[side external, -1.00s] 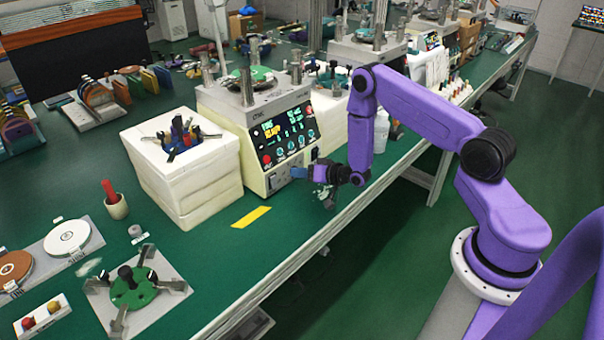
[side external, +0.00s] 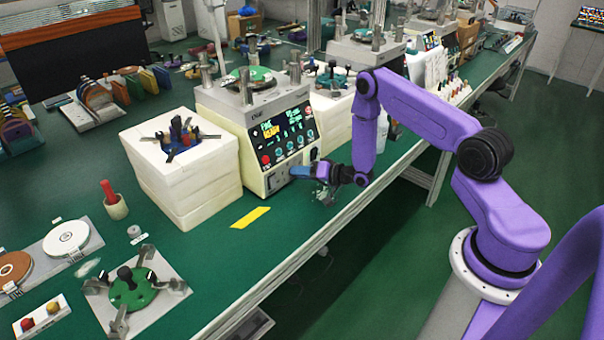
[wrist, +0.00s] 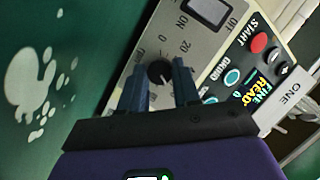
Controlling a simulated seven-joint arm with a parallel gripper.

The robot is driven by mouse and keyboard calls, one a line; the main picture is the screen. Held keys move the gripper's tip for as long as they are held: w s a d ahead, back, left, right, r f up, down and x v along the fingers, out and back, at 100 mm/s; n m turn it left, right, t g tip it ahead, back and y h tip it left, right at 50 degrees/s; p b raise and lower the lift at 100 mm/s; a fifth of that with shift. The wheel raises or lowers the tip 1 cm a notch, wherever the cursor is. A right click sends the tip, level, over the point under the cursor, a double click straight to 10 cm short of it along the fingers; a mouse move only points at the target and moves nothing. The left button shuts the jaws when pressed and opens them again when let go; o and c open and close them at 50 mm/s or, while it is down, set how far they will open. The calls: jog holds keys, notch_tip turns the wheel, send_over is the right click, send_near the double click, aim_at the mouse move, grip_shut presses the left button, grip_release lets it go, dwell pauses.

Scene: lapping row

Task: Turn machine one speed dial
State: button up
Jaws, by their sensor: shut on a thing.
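Machine one (side external: 250,135) is a cream unit with a dark control panel on its front. In the wrist view its grey lower panel (wrist: 205,45) carries a small black speed dial (wrist: 158,72) with a pale pointer mark and printed numbers including 0 and 20. My gripper (wrist: 160,80) has its two dark blue fingers on either side of the dial, shut on it. In the side view my gripper (side external: 300,171) is at the machine's lower front, and its fingers hide the dial there.
In the wrist view a red start button (wrist: 258,43) and several teal buttons lie right of my fingers. A white block stack (side external: 185,170) with tools stands left of the machine. A yellow strip (side external: 250,217) lies on the green bench (side external: 215,265) in front.

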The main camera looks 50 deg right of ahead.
jog(key=o, duration=1)
jog(key=shift+o, duration=0.2)
jog(key=shift+s, duration=0.1)
jog(key=v, duration=1.7)
jog(key=shift+s, duration=0.15)
